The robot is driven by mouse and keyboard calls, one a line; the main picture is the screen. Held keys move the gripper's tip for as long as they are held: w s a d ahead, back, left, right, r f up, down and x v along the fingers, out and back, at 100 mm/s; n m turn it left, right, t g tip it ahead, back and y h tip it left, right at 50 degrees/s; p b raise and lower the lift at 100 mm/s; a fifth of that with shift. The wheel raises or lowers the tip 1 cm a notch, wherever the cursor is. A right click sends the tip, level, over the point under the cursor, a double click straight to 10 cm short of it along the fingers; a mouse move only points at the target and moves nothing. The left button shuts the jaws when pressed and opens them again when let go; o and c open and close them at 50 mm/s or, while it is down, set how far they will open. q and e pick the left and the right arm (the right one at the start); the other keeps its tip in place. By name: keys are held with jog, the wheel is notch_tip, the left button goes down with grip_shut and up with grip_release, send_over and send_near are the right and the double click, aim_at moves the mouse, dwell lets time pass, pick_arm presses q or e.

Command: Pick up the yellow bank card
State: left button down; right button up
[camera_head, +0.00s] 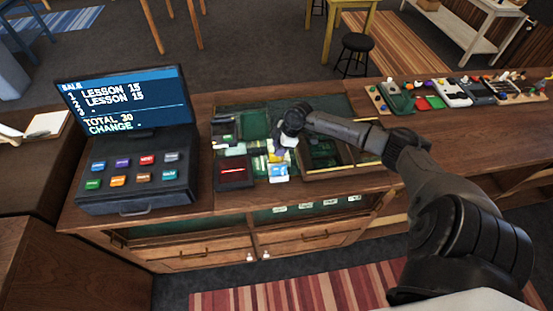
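A small yellow patch (275,158), which looks like the yellow card, lies among other cards and small items on the counter. It is just below my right gripper (284,146) in the picture. My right arm reaches in from the right, and its gripper points down over these items. The fingers are small and dark, so I cannot tell whether they are open or shut, or whether they touch a card. The wrist hides part of the items behind it. My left gripper is not in view.
A cash register with a screen (123,98) stands left on the wooden counter. A blue and white card (279,173) and a dark red-marked device (235,172) lie near the yellow patch. A wooden compartment tray (345,170) is right of them. Colourful small items (436,102) fill the far right.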

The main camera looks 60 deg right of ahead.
aim_at(277, 159)
jog(key=shift+p+x, duration=0.3)
jog(key=shift+x, duration=2.3)
jog(key=shift+s, duration=0.2)
grip_shut()
